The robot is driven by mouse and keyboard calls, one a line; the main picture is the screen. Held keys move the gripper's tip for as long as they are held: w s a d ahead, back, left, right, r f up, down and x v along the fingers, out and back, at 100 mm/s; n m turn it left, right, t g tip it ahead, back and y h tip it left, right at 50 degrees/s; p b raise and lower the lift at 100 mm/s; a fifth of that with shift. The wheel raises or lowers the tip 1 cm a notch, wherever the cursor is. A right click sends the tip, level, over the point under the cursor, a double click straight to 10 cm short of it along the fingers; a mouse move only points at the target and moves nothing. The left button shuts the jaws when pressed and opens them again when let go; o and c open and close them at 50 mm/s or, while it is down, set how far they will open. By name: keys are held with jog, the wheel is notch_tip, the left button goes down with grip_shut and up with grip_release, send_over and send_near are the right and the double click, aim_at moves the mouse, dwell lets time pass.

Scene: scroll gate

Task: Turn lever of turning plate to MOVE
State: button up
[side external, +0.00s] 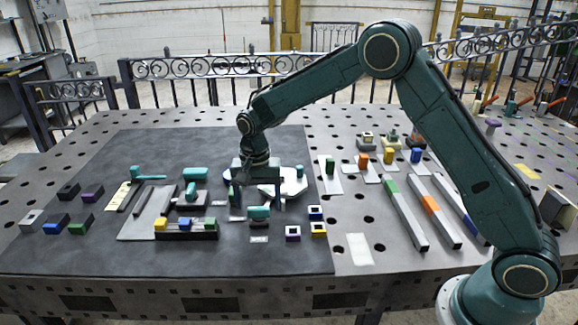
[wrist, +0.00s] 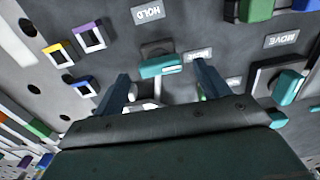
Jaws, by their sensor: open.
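My gripper (side external: 256,204) points down over the dark mat with its fingers spread apart. In the wrist view a teal lever handle (wrist: 160,67) lies in the gap between my fingers (wrist: 162,74), with space on both sides. The same handle (side external: 259,212) shows just in front of my gripper in the side view. A HOLD label (wrist: 149,12) is at the top of the wrist view. A MOVE label (wrist: 198,56) beside the handle is partly covered by a finger. The white turning plate (side external: 296,187) is partly hidden behind my gripper.
A second MOVE label (wrist: 283,41) and another teal handle (wrist: 289,88) are at the right of the wrist view. Square rings (side external: 293,233) lie close to the right. A block rack (side external: 186,235) stands to the left. The mat's front strip (side external: 150,260) is clear.

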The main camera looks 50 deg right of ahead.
notch_tip(320, 180, up, 12)
dwell(0.5)
jog(key=shift+s, duration=0.1)
jog(key=s+d+r+n+t, duration=0.35)
jog(key=s+r, duration=0.75)
jog(key=s, duration=0.5)
jog(key=s+d+f+n+t, duration=0.2)
jog(key=s+n, duration=0.3)
jog(key=s, duration=1.2)
jog(key=shift+s+d+f+n, duration=0.35)
jog(key=shift+d+f, duration=0.15)
jog(key=shift+f, duration=0.05)
